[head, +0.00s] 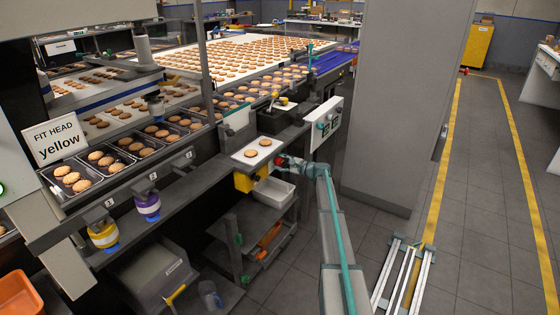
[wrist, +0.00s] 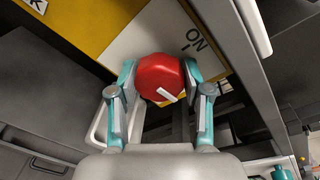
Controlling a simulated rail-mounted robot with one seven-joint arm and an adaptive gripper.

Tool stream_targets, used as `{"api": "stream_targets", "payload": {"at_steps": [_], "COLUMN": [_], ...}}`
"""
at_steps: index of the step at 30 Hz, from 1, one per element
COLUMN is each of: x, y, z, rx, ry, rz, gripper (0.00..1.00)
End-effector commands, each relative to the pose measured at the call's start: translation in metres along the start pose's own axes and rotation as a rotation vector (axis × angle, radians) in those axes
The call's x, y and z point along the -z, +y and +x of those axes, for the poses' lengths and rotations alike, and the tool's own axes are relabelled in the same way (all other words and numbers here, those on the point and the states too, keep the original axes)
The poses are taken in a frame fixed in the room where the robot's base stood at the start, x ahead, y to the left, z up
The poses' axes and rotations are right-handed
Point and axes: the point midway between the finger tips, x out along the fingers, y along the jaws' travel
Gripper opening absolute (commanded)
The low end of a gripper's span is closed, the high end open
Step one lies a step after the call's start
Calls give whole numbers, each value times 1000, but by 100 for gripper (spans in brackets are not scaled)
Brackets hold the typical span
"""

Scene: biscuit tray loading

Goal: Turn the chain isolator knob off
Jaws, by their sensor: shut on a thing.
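The chain isolator knob (wrist: 160,75) is red and many-sided, with a short white mark low on its face. It sits in front of a pale plate (wrist: 130,40) on a yellow panel (wrist: 85,25). The plate carries the word ON with a short tick, above and right of the knob. My gripper (wrist: 161,82) has one finger on each side of the knob and is shut on it. In the head view my gripper (head: 284,161) is at the right of the yellow box (head: 244,182), below the conveyor's end. Its fingers are too small there to make out clearly.
A white bin (head: 273,192) stands on a shelf just below my gripper. A white board (head: 257,152) with two biscuits lies above left. A grey column (head: 400,100) rises to the right. A slatted metal frame (head: 400,275) lies on the floor.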

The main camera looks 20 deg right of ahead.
Motion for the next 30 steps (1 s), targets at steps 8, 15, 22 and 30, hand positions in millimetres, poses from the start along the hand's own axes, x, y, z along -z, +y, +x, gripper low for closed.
{"api": "stream_targets", "payload": {"at_steps": [8,15,22,30], "x": [0,0,0,0], "y": [0,1,1,0], "z": [-1,-1,-1,0], "rx": [-7,-8,-8,-8], "ry": [-7,-8,-8,-8], "rz": [85,102,101,100], "gripper": [14,14,14,74]}}
